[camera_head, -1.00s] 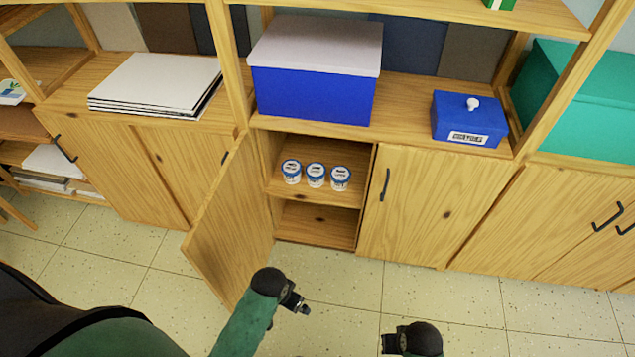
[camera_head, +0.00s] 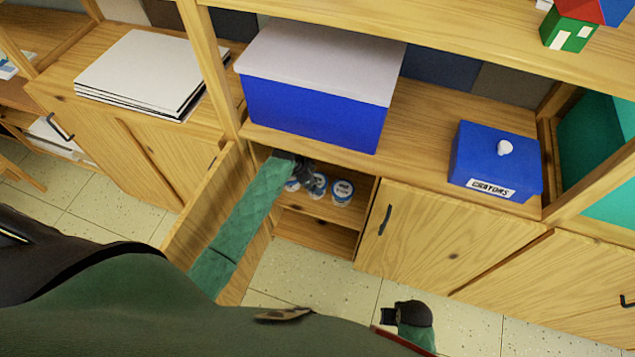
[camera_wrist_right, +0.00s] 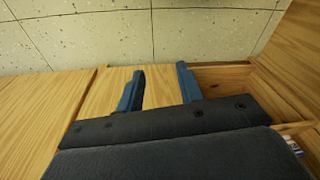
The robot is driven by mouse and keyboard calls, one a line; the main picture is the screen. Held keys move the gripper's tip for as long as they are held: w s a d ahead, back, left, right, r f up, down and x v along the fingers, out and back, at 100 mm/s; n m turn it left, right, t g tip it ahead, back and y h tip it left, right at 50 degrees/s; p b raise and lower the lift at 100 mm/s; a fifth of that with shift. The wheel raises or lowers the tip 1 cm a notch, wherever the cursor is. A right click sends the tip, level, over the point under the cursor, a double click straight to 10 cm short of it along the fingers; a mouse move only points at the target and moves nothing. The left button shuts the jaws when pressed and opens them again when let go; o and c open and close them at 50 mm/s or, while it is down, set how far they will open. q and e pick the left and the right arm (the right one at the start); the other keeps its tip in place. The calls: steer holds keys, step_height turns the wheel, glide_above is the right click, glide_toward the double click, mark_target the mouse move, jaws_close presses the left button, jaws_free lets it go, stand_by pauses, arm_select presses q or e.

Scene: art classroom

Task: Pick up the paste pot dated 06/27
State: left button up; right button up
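Three small white paste pots with blue-rimmed lids stand in a row on the shelf of the open cabinet in the head view. The left pot (camera_head: 292,186) is mostly hidden by my left gripper; the middle pot (camera_head: 317,186) is partly covered, and the right pot (camera_head: 342,191) is clear. The dates on them are too small to read. My left gripper (camera_head: 303,172) is inside the cabinet opening, over the left and middle pots; its fingers cannot be made out. My right gripper (camera_head: 386,316) is low in front of the cabinets. Its fingers (camera_wrist_right: 160,88) are apart and empty in the right wrist view.
The open cabinet door (camera_head: 205,205) stands to the left, beneath my left arm. The closed door (camera_head: 450,235) is to the right. On the countertop are a large blue box (camera_head: 315,108), a blue crayons box (camera_head: 495,160) and a white paper stack (camera_head: 140,75).

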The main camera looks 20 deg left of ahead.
mark_target(318, 183)
arm_select(q)
steer(key=shift+x, duration=0.85)
steer(key=p+x, duration=0.2)
steer(key=x, duration=0.2)
steer(key=shift+w+d, duration=0.1)
steer(key=shift+w, duration=0.05)
steer(key=shift+f, duration=0.45)
steer(key=shift+w, duration=0.1)
steer(key=c, duration=1.2)
arm_select(e)
step_height(318, 183, down, 8)
steer(key=s+d, duration=0.1)
steer(key=s, duration=0.1)
steer(key=shift+d, duration=0.35)
arm_select(q)
steer(key=shift+r, duration=0.1)
